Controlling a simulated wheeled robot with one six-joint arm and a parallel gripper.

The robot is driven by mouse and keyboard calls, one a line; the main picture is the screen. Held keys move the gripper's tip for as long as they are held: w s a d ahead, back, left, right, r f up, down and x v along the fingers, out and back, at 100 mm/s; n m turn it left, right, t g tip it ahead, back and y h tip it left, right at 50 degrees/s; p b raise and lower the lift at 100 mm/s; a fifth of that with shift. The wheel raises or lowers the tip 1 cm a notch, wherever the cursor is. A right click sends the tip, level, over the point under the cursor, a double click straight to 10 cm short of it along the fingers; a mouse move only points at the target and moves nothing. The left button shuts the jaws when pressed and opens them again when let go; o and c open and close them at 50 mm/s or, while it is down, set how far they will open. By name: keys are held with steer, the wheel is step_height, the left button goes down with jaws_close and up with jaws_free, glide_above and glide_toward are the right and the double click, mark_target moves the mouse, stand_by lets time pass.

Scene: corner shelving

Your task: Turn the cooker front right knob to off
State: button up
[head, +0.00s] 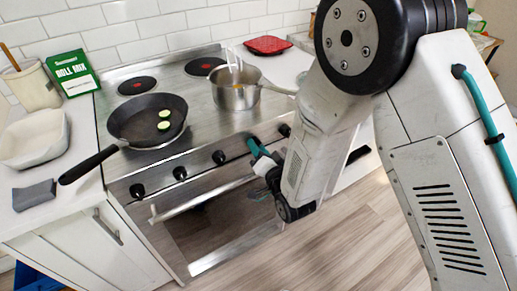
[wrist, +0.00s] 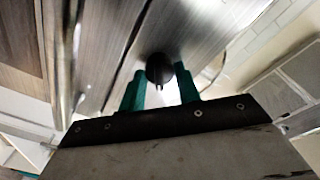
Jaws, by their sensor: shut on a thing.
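The steel cooker (head: 165,158) has a row of black knobs along its front panel. My gripper (head: 257,147) is at this panel, at the fourth knob from the left, which its fingers hide in the head view. In the wrist view a round black knob (wrist: 159,67) sits between the teal fingertips of my gripper (wrist: 160,85), and they are shut on it. Another knob (head: 284,130) is just to the right, and a knob (head: 218,157) is to the left.
A frying pan (head: 135,125) with green slices stands on the front left, its handle jutting past the cooker. A steel pot (head: 236,96) stands on the right. The oven door handle (head: 205,197) runs below the knobs. The floor (head: 340,245) in front is clear.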

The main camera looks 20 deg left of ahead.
steer(key=n+y, duration=0.1)
steer(key=n, duration=1.1)
steer(key=shift+f, duration=0.15)
stand_by(0.4)
steer(key=o, duration=1)
steer(key=shift+d, duration=0.1)
steer(key=v, duration=0.7)
steer(key=shift+s+d, duration=0.25)
steer(key=shift+d, duration=0.1)
